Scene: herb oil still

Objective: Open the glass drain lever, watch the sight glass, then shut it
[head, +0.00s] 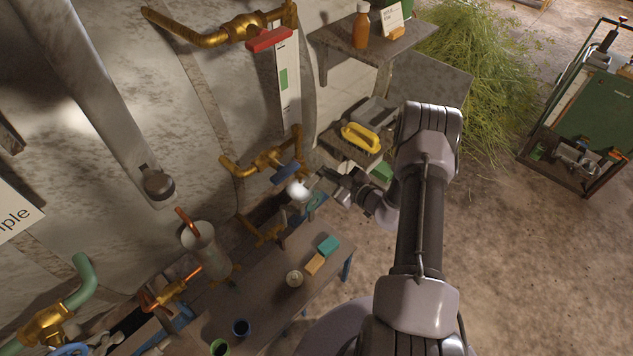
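The sight glass (288,84) is a tall pale gauge with a green band, set between two brass fittings on the still's wall. A red lever (270,39) sits at its upper fitting and a blue lever (286,173) at its lower fitting. A further brass fitting (262,234) shows below; I cannot tell which part is the drain lever. My gripper (318,181) is just right of the blue lever, near a small shiny white round thing (298,190). Its fingers are small and dark here; I cannot tell whether they are open or touch anything.
A low bench (262,290) below holds a teal block (328,246), an orange block (315,264) and cups. A shelf (340,45) with an amber bottle (361,28) stands above. Open floor is at right.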

